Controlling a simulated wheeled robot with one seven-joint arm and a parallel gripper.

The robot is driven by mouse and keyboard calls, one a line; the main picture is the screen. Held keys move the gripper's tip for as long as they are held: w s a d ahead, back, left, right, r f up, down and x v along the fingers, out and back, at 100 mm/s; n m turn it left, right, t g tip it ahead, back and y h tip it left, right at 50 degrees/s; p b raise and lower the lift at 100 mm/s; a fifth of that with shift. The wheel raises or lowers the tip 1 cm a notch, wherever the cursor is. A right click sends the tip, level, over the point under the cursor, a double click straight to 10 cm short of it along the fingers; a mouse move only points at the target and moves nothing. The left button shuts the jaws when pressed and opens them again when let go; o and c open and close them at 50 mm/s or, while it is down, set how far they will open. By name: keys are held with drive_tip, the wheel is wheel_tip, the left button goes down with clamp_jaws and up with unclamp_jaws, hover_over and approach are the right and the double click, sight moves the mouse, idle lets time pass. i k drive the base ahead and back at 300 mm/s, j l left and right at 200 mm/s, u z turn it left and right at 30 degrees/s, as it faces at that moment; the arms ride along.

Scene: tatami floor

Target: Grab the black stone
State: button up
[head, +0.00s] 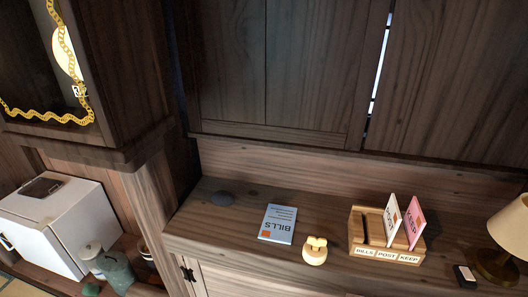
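A dark grey, smooth, rounded stone (222,198) lies on the left part of the wooden cabinet top (330,270), near its back. It is the only thing in view that looks like the black stone. Nothing covers it and it stands apart from the things around it. My gripper is not in view.
Right of the stone lie a light-blue BILLS card (278,224), a small cream figure (315,251), a wooden letter sorter (385,258), a small black-and-white box (465,276) and a lamp (508,225). A white mini fridge (55,222) stands lower left. The dark wall panel rises behind.

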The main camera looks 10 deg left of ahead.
sight(222, 198)
drive_tip(key=i+j+u, duration=0.1)
drive_tip(key=j, duration=0.3)
drive_tip(key=i+j+u, duration=0.15)
drive_tip(key=j, duration=0.25)
drive_tip(key=i+j+u, duration=0.1)
drive_tip(key=j, duration=0.3)
